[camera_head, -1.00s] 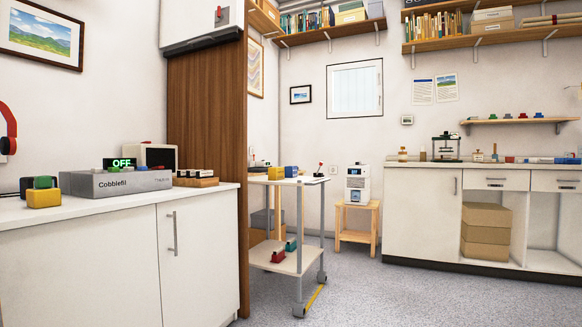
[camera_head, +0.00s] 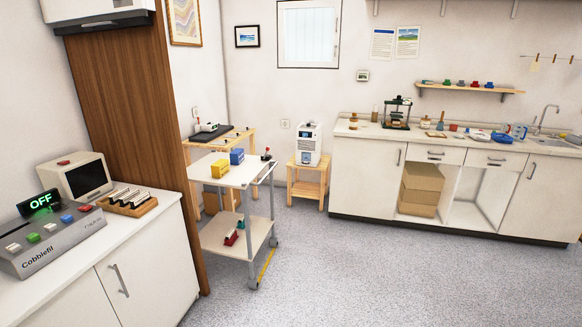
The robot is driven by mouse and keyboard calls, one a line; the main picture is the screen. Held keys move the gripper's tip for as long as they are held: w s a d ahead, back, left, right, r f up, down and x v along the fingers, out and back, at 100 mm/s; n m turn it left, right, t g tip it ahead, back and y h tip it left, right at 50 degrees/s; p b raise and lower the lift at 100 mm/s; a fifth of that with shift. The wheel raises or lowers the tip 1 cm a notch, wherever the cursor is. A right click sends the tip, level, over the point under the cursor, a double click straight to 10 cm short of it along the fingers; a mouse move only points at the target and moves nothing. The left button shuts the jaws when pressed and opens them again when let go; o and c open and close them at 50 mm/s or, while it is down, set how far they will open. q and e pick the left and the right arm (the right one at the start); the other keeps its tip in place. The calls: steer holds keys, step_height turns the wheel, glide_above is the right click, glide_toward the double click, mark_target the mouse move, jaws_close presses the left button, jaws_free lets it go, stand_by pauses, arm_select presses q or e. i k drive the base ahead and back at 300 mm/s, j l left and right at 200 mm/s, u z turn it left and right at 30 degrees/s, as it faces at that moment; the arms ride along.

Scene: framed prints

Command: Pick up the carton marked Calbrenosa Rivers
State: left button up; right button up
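No carton with a readable "Calbrenosa Rivers" mark shows. Two plain brown cardboard boxes are stacked in the open bay under the right-hand counter: the upper box (camera_head: 423,177) and the lower box (camera_head: 417,210). No writing can be made out on them. Another brown box (camera_head: 212,202) is partly hidden behind the trolley, under the wooden table. Neither of my grippers is in view.
A white two-tier trolley (camera_head: 222,177) carries a yellow block (camera_head: 220,169) and a blue block (camera_head: 237,156). A grey Cobblefil device (camera_head: 50,243) sits on the left cabinet. A wooden stool (camera_head: 308,183) holds a white machine. The grey floor (camera_head: 350,270) is clear in the middle.

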mark_target(238, 155)
steer(key=i+l+z, duration=0.3)
steer(key=i, duration=0.55)
steer(key=i+z, duration=0.3)
steer(key=i, duration=0.5)
steer(key=i+u, duration=0.3)
steer(key=i, duration=0.15)
steer(key=i+l+u, duration=0.25)
steer(key=i, duration=0.2)
steer(key=i+l+u, duration=0.3)
steer(key=i+j, duration=0.1)
